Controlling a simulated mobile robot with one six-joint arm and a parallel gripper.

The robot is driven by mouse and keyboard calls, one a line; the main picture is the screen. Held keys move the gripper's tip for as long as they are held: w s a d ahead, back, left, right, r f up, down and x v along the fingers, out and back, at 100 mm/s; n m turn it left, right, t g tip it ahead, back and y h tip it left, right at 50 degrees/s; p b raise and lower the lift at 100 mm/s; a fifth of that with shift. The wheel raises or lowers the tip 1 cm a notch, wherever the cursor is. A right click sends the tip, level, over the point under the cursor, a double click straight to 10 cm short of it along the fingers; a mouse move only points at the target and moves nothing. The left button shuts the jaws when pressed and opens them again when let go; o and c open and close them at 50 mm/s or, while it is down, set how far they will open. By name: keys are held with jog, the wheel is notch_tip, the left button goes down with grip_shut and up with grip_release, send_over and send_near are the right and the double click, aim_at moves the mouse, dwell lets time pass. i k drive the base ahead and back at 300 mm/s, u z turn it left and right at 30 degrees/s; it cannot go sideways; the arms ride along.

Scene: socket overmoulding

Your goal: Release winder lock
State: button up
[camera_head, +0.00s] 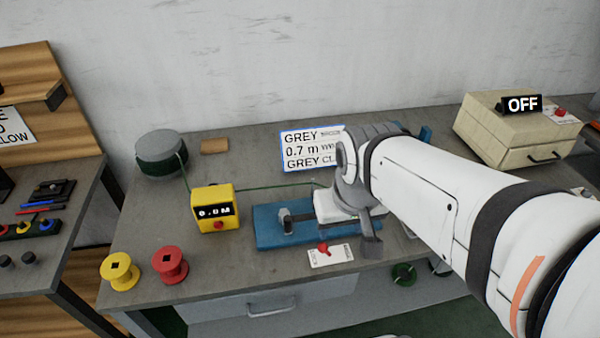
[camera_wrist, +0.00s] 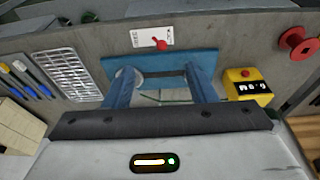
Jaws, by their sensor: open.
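The winder has a blue base (camera_head: 268,232) on the bench, with my arm covering its right part; the base also shows in the wrist view (camera_wrist: 165,57). A red lever (camera_head: 323,248) stands on a white card at the front edge of the base. It also shows in the wrist view (camera_wrist: 159,43), beyond the base; I cannot tell whether this is the winder lock. My gripper (camera_wrist: 162,80) is open, its two blue fingers apart over the base. Nothing is clearly held between them. The winder's inner parts are mostly hidden.
A yellow meter (camera_head: 215,209) reading 0.0 M stands left of the base, with a green wire running to it from a dark green drum (camera_head: 161,153). Yellow (camera_head: 120,272) and red (camera_head: 170,265) spools are at front left. A beige box (camera_head: 510,135) marked OFF is at right.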

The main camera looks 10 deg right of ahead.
aim_at(322, 246)
jog(key=u, duration=1)
jog(key=k, duration=1.05)
jog(key=z, duration=0.9)
jog(key=i, duration=0.55)
